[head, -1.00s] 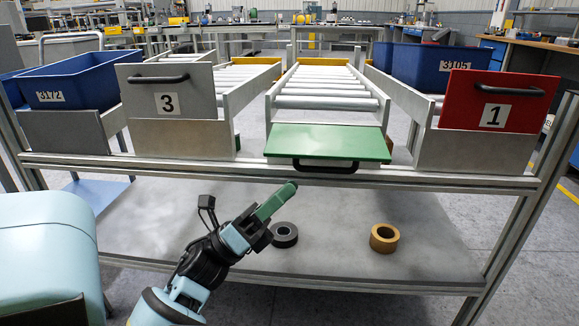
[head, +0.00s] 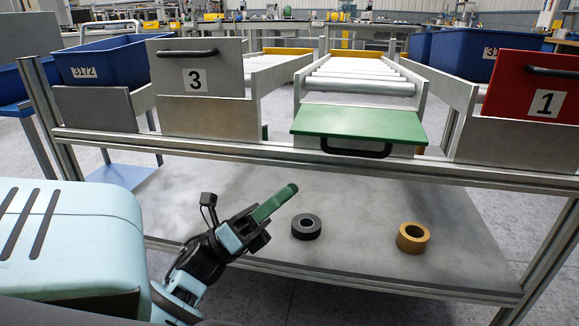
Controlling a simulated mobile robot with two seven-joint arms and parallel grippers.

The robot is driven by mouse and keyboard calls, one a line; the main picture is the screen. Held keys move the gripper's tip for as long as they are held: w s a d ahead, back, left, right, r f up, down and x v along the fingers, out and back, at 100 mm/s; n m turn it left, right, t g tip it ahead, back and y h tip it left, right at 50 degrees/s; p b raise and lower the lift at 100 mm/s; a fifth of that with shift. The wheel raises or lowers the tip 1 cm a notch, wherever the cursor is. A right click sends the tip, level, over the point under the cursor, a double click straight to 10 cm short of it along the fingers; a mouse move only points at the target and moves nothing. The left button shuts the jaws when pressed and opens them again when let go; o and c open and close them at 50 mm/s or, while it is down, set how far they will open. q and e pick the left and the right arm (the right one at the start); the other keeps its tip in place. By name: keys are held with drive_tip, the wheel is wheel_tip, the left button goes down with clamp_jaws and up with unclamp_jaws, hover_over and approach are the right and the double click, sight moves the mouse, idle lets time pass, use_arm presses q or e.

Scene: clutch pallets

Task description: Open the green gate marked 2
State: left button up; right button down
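The green gate (head: 358,124) hangs folded down at the front end of the middle roller lane, its face turned up and nearly flat. Its black handle (head: 356,149) is at its front edge. No number shows on the face turned to me. My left gripper (head: 283,197) is below and left of the green gate, apart from it, in front of the lower shelf. Its green fingers overlap from this side, so I cannot tell whether they are apart. My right gripper is not in view.
Grey gate 3 (head: 222,80) stands upright to the left, and red gate 1 (head: 510,98) upright to the right. Blue crates (head: 112,63) stand on the outer lanes. A black tape roll (head: 306,227) and a yellow one (head: 413,238) lie on the lower shelf (head: 350,205).

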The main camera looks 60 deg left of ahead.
use_arm(q)
drive_tip(key=shift+s+a+f, duration=0.2)
drive_tip(key=shift+s+f, duration=0.15)
